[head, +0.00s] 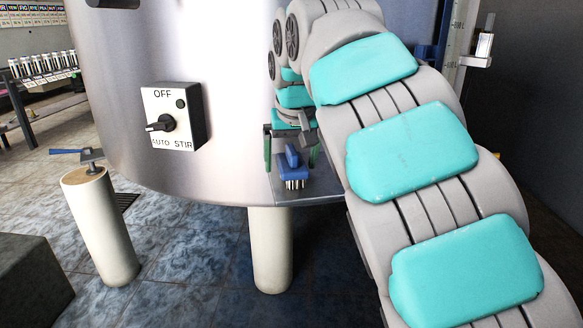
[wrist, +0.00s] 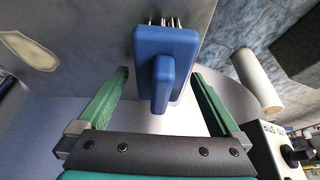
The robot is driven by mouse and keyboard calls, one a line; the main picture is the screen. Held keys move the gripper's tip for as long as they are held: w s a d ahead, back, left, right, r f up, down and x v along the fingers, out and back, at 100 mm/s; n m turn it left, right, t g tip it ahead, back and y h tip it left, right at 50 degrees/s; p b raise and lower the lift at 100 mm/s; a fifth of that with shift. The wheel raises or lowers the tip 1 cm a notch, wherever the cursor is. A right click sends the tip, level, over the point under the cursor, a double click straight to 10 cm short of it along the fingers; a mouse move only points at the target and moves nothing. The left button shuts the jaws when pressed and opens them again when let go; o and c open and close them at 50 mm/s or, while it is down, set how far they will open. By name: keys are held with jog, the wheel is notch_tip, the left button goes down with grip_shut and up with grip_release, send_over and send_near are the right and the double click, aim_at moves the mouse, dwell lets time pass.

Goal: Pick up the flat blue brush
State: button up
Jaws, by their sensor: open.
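The flat blue brush (head: 291,166) has a blue block, a raised blue grip and pale bristles, which point down in the head view. It is at the lower front of the steel tank. What it rests on is hard to tell. In the wrist view the brush (wrist: 178,55) is large, with its grip toward my gripper and its bristles at the far edge. My gripper (head: 291,156) is open. Its green fingers stand on either side of the brush, with visible gaps in the wrist view (wrist: 160,75). No finger is seen to touch it.
A switch box (head: 174,117) marked OFF, AUTO and STIR is on the tank (head: 225,60), left of my gripper. A blue-handled tool (head: 76,153) lies on a pale post (head: 100,225). A white leg (head: 270,250) stands below. A dark block (head: 32,275) is at lower left.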

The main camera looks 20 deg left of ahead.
aim_at(290, 146)
jog(key=shift+w+f, duration=0.1)
jog(key=shift+f, duration=0.1)
jog(key=c, duration=1.4)
jog(key=shift+r, duration=0.15)
notch_tip(290, 146, up, 4)
jog(key=p, duration=0.3)
jog(key=s+d+b, duration=0.2)
jog(key=s+b, duration=0.1)
jog(key=s, duration=0.4)
jog(key=s+d+b, duration=0.2)
jog(key=s+b, duration=0.1)
jog(key=s, duration=0.5)
jog(key=shift+s+d+r, duration=0.2)
jog(key=shift+d+r, duration=0.1)
jog(key=shift+r, duration=0.1)
